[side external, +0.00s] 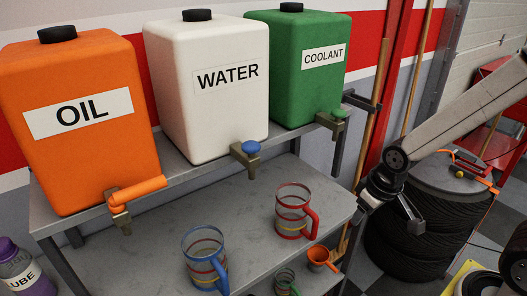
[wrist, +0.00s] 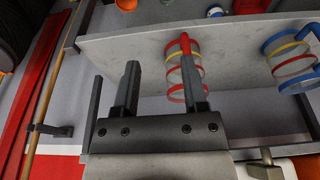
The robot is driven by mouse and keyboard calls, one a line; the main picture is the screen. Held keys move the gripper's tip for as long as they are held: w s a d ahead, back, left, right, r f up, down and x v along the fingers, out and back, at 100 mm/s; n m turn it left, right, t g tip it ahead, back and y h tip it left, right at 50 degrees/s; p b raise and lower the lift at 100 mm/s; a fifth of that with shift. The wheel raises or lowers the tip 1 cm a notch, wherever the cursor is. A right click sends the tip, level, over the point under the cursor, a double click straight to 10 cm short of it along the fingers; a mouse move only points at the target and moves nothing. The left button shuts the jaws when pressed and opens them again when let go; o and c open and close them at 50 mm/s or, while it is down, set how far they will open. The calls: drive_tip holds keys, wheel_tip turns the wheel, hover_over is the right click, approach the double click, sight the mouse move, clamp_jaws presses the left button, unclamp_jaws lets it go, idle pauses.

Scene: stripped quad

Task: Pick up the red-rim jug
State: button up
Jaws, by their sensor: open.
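The red-rim jug (side external: 290,214) is clear with coloured bands and a red handle on its right side. It stands upright on the lower grey shelf (side external: 165,262), toward the shelf's right end, in the side view. In the wrist view the jug (wrist: 173,72) is partly hidden behind my right finger. My gripper (side external: 407,212) is to the right of the jug, beyond the shelf's right edge. In the wrist view my gripper (wrist: 160,70) has its two fingers spread with nothing between them. It is apart from the jug in the side view.
Orange oil (side external: 80,160), white water (side external: 205,110) and green coolant (side external: 300,85) tanks with taps stand above. Stacked tyres (side external: 410,245) are at right.

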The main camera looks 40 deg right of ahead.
drive_tip(key=m+t+y, duration=0.3)
drive_tip(key=m+y, duration=1)
drive_tip(key=m, duration=1)
approach(291, 207)
drive_tip(key=shift+x, duration=1.4)
drive_tip(key=shift+w+n+g, duration=0.15)
drive_tip(key=shift+n+g, duration=0.15)
drive_tip(key=shift+h, duration=0.3)
drive_tip(key=shift+x, duration=2.6)
